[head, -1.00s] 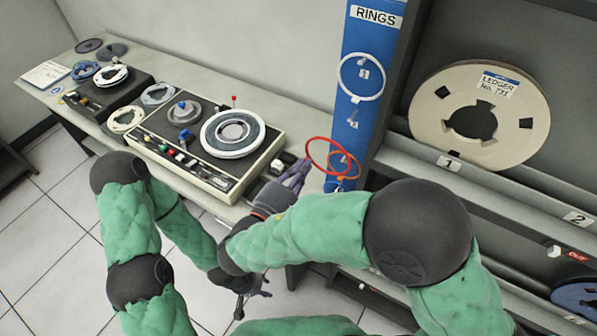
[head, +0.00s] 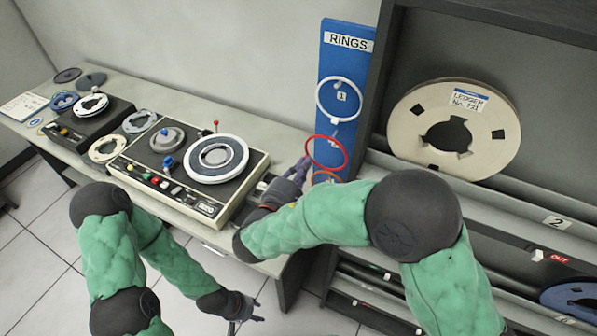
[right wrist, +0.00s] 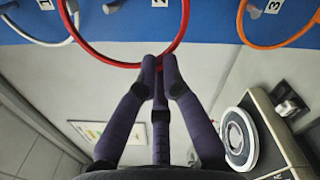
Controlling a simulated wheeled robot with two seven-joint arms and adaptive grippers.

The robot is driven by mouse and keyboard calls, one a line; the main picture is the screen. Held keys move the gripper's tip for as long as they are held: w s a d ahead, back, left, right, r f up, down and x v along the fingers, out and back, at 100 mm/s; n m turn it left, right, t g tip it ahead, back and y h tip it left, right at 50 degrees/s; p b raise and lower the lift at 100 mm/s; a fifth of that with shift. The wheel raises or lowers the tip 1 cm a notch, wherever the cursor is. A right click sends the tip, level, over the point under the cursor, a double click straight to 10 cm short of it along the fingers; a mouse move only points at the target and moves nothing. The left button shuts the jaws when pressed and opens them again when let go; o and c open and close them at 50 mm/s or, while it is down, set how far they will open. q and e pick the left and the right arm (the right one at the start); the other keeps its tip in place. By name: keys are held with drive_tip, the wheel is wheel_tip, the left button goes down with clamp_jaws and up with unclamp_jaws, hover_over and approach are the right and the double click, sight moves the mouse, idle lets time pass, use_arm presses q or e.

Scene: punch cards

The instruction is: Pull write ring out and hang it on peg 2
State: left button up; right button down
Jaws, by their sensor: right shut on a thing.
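The red ring (head: 346,158) is in front of the blue RINGS board (head: 334,62), between the white ring above and the orange ring below. My right gripper (head: 304,168) is shut on its edge. In the right wrist view my fingers (right wrist: 157,62) pinch the red ring (right wrist: 98,57). Peg 2 (right wrist: 113,5) shows within the ring's outline at the frame edge; I cannot tell whether the ring is around it. My left gripper (head: 258,311) is open and empty, low in front of the bench.
The white ring (head: 319,100) hangs at number 1. The orange ring (right wrist: 242,32) hangs at number 3. A tape deck (head: 190,178) with a reel (head: 217,157) stands on the bench. A large reel (head: 408,129) rests in the dark rack at right.

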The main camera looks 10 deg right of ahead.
drive_tip(key=shift+w+d+f+b, duration=0.35)
drive_tip(key=shift+w+d+f, duration=0.15)
drive_tip(key=shift+w, duration=0.2)
drive_tip(key=shift+w+d+f+b, duration=0.35)
drive_tip(key=shift+w+d, duration=0.1)
drive_tip(key=shift+w, duration=0.25)
drive_tip(key=shift+w+d+f+b, duration=0.35)
drive_tip(key=shift+w+d+f, duration=0.15)
drive_tip(key=shift+w, duration=0.2)
drive_tip(key=c, duration=1.3)
unclamp_jaws()
drive_tip(key=shift+c, duration=0.5)
